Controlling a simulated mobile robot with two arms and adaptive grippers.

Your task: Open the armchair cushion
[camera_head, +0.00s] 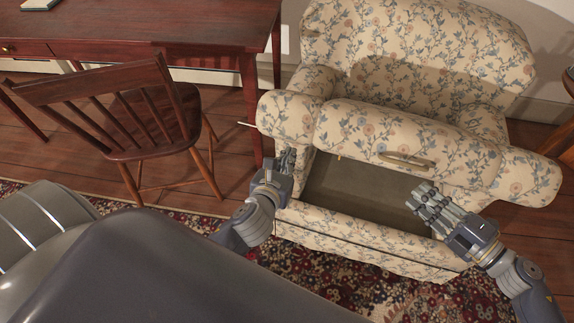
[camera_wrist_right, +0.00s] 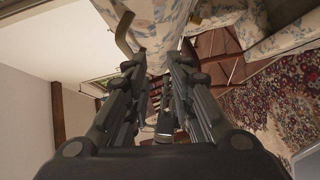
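The armchair is cream with a blue and orange floral print. Its seat cushion (camera_head: 400,140) is raised and tilted up, with a brass-coloured handle (camera_head: 405,161) on its front. A dark hollow compartment (camera_head: 350,190) shows below it. The handle (camera_wrist_right: 125,35) also shows in the right wrist view, beyond the fingertips. My right gripper (camera_head: 424,198) is over the right part of the compartment's front, below the handle and apart from it. Its fingers are parted and empty in the right wrist view (camera_wrist_right: 157,65). My left gripper (camera_head: 286,160) is beside the chair's left arm; its finger gap is unclear.
A wooden chair (camera_head: 125,115) and a dark red desk (camera_head: 160,25) stand to the left of the armchair. A patterned rug (camera_head: 350,275) covers the floor in front. A wooden piece of furniture (camera_head: 560,140) is at the right edge.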

